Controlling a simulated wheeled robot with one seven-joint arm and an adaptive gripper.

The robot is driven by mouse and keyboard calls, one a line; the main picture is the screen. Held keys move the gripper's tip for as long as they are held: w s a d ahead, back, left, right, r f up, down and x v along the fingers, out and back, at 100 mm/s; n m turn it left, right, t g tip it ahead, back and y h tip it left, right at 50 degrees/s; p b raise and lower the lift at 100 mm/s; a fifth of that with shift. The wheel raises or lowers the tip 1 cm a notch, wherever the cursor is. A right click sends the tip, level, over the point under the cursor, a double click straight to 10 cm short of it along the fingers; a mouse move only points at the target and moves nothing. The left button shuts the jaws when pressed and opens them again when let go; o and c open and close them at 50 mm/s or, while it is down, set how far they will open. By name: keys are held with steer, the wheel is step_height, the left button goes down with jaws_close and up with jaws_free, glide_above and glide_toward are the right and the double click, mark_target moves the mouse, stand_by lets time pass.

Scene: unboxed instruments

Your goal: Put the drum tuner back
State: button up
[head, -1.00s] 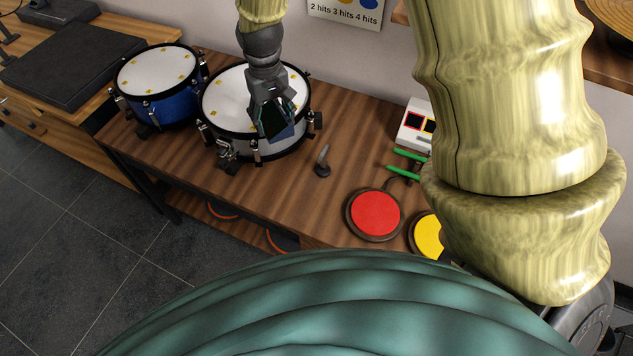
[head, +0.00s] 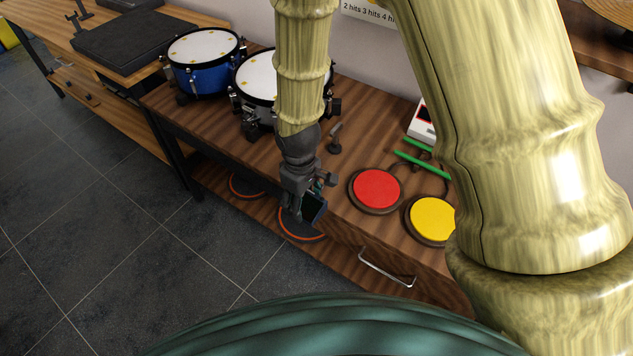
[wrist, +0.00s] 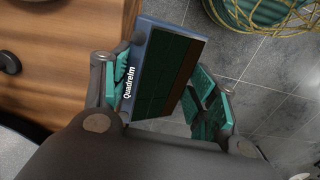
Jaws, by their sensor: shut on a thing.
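My gripper (head: 308,197) is shut on the drum tuner (head: 315,208), a flat box with a dark face. In the wrist view the drum tuner (wrist: 160,75) shows a blue-grey edge lettered "Quadrelm" and a dark green panel, gripped between teal finger pads. In the head view it is held tilted, in the air by the bench's front edge, with an orange-ringed disc on the lower shelf behind it. The white drum (head: 255,78) is partly hidden by my arm; the blue drum (head: 203,77) stands left of it.
The wooden bench (head: 355,155) carries a red pad (head: 376,188), a yellow pad (head: 432,217), green sticks (head: 420,164) and a small upright grey object (head: 334,138). A drawer handle (head: 386,270) juts from the front. Orange-ringed discs (head: 300,231) lie on the lower shelf. The tiled floor (head: 130,250) is clear.

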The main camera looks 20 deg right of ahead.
steer(key=shift+s+a+f+n, duration=0.25)
steer(key=shift+f+n, duration=0.05)
steer(key=shift+f, duration=0.1)
steer(key=shift+w+d, duration=0.1)
steer(key=shift+w, duration=0.1)
steer(key=w+d+p, duration=0.1)
steer(key=w+d, duration=0.1)
steer(key=w, duration=0.2)
steer(key=w+d+f+p, duration=0.1)
steer(key=w+d, duration=0.2)
steer(key=w, duration=0.2)
steer(key=w+d+p, duration=0.1)
steer(key=w+d, duration=0.1)
steer(key=w, duration=0.2)
steer(key=shift+w+d+f, duration=0.2)
steer(key=shift+d+f, duration=0.1)
steer(key=shift+f+p, duration=0.4)
steer(key=shift+f, duration=1.35)
steer(key=shift+f, duration=0.1)
steer(key=o, duration=1.1)
steer(key=shift+r+b, duration=1)
steer(key=shift+r, duration=5.1)
